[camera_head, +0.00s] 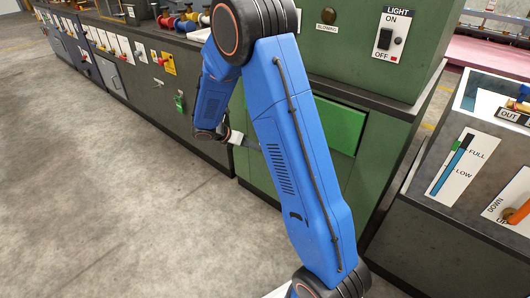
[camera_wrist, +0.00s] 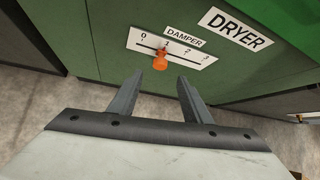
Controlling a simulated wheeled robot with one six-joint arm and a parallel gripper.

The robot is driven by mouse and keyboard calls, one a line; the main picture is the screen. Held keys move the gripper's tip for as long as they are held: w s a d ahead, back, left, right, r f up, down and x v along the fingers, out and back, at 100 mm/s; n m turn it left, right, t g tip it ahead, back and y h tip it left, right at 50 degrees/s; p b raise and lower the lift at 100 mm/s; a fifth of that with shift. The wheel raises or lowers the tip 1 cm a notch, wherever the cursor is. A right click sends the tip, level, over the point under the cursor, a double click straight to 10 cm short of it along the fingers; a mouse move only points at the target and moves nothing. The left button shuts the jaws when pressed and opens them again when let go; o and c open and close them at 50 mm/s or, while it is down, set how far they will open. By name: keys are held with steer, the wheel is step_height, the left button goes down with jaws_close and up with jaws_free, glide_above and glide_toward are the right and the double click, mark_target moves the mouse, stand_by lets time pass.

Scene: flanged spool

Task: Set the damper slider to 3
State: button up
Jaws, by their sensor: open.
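The damper slider shows in the wrist view as a white plate (camera_wrist: 187,55) marked 0 to 3, with a DAMPER label above it. Its orange knob (camera_wrist: 160,62) stands at about the mark 1. My gripper (camera_wrist: 155,83) is open, with its two fingers pointing toward the plate and the knob lying between and just beyond the fingertips as seen. I cannot tell the exact gap to the knob. In the head view the slider is hidden behind my blue arm, and my gripper (camera_head: 237,138) shows only in small part.
A DRYER label (camera_wrist: 236,27) is above the slider on the green cabinet. A LIGHT switch (camera_head: 387,38) is higher up. A side console with a FULL/LOW gauge (camera_head: 463,166) stands at right. The concrete floor (camera_head: 110,200) at left is clear.

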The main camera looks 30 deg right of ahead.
steer(key=x, duration=1)
steer(key=shift+d+f, duration=0.25)
steer(key=shift+c, duration=0.5)
jaws_close()
